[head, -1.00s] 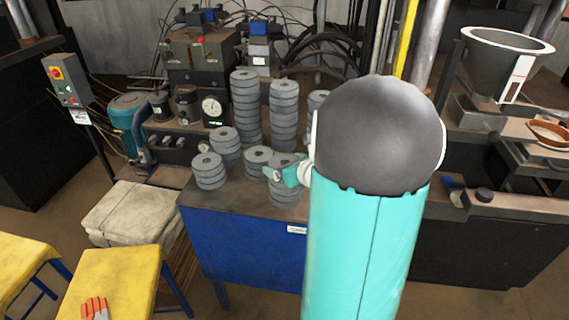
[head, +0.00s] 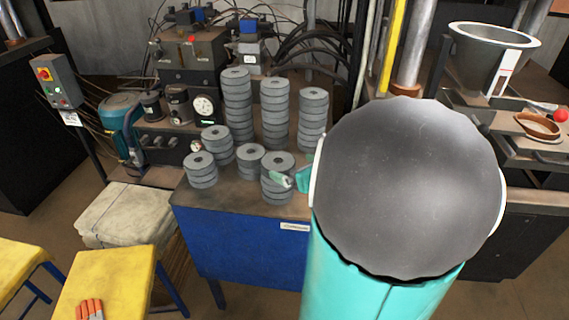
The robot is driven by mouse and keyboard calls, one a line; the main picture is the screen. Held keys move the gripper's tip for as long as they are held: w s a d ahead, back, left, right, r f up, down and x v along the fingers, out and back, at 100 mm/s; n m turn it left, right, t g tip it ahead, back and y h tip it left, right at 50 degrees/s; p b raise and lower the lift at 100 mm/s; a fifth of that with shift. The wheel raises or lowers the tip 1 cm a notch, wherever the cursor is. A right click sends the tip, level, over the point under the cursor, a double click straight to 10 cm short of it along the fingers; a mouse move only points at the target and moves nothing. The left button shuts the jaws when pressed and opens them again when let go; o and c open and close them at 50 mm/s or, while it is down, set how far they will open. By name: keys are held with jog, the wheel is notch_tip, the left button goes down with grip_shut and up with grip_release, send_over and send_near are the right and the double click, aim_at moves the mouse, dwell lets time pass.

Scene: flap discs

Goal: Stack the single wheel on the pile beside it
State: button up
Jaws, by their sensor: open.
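Taller disc stacks (head: 275,110) stand behind, with another stack (head: 312,120) at the right and a mid-height one (head: 217,146) at the left. The blue cabinet's (head: 235,245) top is bare along its front left edge. A yellow-topped stool (head: 105,283) stands front left.

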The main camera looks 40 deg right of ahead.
jog(key=a+r+n+g+y, duration=0.2)
jog(key=a+n+y, duration=0.1)
jog(key=a+n, duration=0.6)
jog(key=a+r+n+g+y, duration=0.25)
jog(key=a+n, duration=0.45)
jog(key=a, duration=0.5)
jog(key=s+a+r+n+g+h, duration=0.1)
jog(key=s+a+n, duration=0.3)
jog(key=n, duration=0.6)
jog(key=s+a+r+n+g+h, duration=0.1)
jog(key=s+a+n, duration=0.4)
jog(key=n, duration=0.6)
jog(key=shift+a+g+h, duration=0.25)
jog(key=shift+g+h, duration=0.4)
jog(key=shift+h, duration=0.3)
jog(key=shift+r, duration=0.1)
